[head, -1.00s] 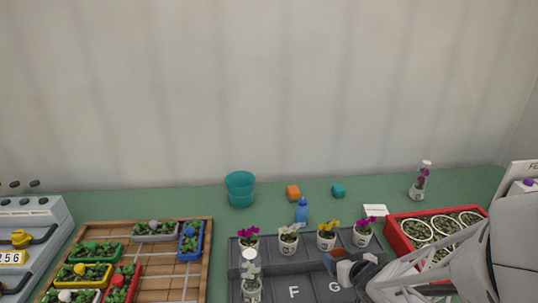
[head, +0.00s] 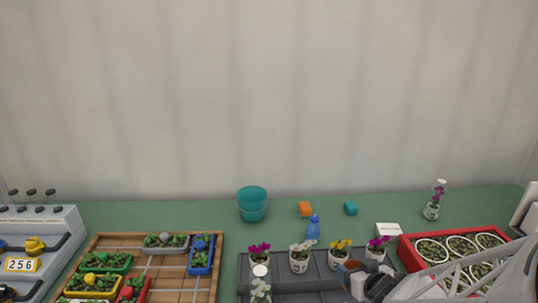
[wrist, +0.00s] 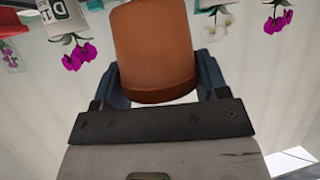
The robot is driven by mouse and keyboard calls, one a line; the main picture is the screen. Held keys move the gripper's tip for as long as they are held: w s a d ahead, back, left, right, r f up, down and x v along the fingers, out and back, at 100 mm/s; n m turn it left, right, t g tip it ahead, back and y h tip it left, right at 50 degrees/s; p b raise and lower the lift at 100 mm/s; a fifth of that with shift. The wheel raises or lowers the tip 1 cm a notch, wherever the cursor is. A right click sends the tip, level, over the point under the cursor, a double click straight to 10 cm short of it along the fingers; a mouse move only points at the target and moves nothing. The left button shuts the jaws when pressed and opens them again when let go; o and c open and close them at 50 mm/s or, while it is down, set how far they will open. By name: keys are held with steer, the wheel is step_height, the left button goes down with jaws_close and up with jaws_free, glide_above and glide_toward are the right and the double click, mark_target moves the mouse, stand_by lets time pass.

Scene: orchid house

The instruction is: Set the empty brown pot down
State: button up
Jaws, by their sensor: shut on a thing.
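The brown pot (wrist: 155,50) is clamped between the two fingers of my gripper (wrist: 157,82) in the wrist view. It is a terracotta-brown, tapered pot, and its inside is hidden from that view. In the head view, a small part of the brown pot (head: 351,266) shows at my gripper (head: 360,280), over the right part of the dark grey tray (head: 313,272). It is just in front of the potted yellow orchid (head: 340,255) and the right magenta orchid (head: 377,248). I cannot tell whether the pot touches the tray.
A red crate (head: 404,252) of round pots is at right. A wooden board (head: 180,275) with small planters is at left. Green bench behind is mostly clear.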

steer(key=shift+w, duration=0.1)
steer(key=shift+m+h, duration=0.5)
steer(key=w+r, duration=0.1)
steer(key=w, duration=0.2)
steer(key=w+d+r, duration=0.1)
steer(key=w+r, duration=0.1)
steer(key=w, duration=0.2)
steer(key=w+r, duration=0.1)
steer(key=w, duration=0.3)
steer(key=shift+w+d+r, duration=0.15)
steer(key=shift+w+d, duration=0.1)
steer(key=w+a+r, duration=0.2)
steer(key=w, duration=0.7)
steer(key=w+a+r+h, duration=0.1)
steer(key=w+a+r, duration=0.1)
steer(key=w, duration=0.7)
steer(key=w+a+r+m, duration=0.1)
steer(key=w+a+r, duration=0.2)
steer(key=w, duration=0.7)
steer(key=shift+a, duration=0.75)
steer(key=shift+w+a, duration=0.15)
